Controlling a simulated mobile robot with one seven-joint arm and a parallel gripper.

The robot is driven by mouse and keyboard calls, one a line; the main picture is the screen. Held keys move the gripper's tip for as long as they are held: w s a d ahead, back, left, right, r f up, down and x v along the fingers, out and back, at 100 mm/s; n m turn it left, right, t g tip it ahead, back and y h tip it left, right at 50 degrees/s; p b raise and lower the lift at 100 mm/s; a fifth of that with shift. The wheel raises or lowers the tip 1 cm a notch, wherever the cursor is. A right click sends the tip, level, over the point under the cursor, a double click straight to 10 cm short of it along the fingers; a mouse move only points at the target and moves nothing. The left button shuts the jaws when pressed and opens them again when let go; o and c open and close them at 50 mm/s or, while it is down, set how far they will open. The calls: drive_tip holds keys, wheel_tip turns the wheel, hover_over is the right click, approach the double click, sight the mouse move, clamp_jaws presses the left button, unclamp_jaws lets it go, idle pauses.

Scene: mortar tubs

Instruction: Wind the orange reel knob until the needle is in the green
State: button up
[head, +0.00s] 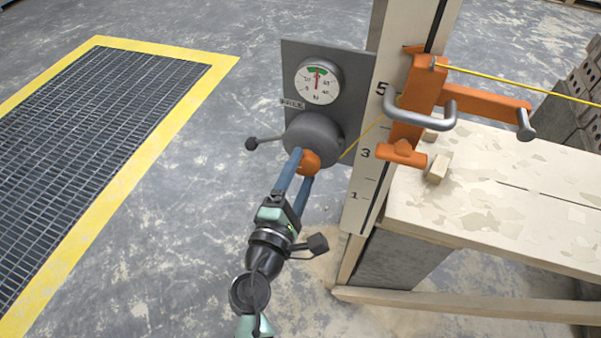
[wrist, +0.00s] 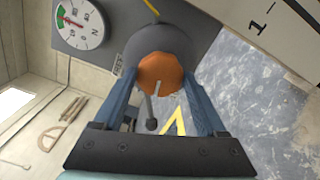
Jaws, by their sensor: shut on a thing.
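The orange reel knob (head: 310,163) sits on the front of the round grey reel (head: 313,134). My gripper (head: 304,166) is shut on the knob, with its blue fingers on either side. In the wrist view the lobed knob (wrist: 163,72) shows between the fingertips, with a pale line on its face. The white gauge (head: 317,82) is above the reel on a grey plate. Its red needle points almost straight up, with its tip at the green band (head: 318,70). The gauge also shows, turned sideways, in the wrist view (wrist: 82,24).
A grey lever with a dark ball (head: 251,144) sticks out left of the reel. At right are an orange clamp with a grey handle (head: 420,110), a taut yellow line (head: 520,83) and a pale bench (head: 490,200). Open floor lies left, beside a yellow-edged grate (head: 80,110).

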drive_tip(key=o, duration=1.3)
drive_tip(key=v, duration=1.3)
